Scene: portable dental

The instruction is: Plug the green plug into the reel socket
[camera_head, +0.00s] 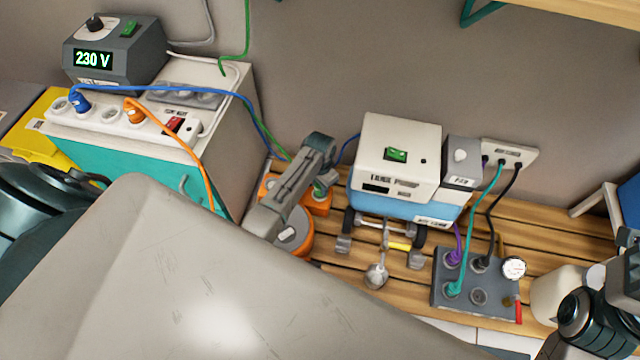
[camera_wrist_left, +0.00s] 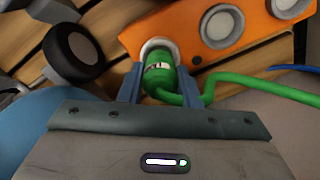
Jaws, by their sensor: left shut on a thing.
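My left gripper (camera_wrist_left: 158,80) is shut on the green plug (camera_wrist_left: 160,72), with one blue-grey finger on each side of its body. The plug's front end is at a round white socket (camera_wrist_left: 148,46) in the orange reel panel (camera_wrist_left: 258,38); it looks lined up with and against it, but how deep it sits is hidden. The green cord (camera_wrist_left: 235,82) bends away to the right. In the head view the orange reel (camera_head: 295,241) is partly covered by my left arm, and the plug is hard to make out. My right gripper's fingers are out of frame.
A white-and-blue unit (camera_head: 400,160) stands right of the reel on the slatted bench (camera_head: 345,270). A grey socket box (camera_head: 465,300) with purple, teal and black cords is at the right. A power strip (camera_head: 110,117) with blue and orange plugs lies on the cabinet at left.

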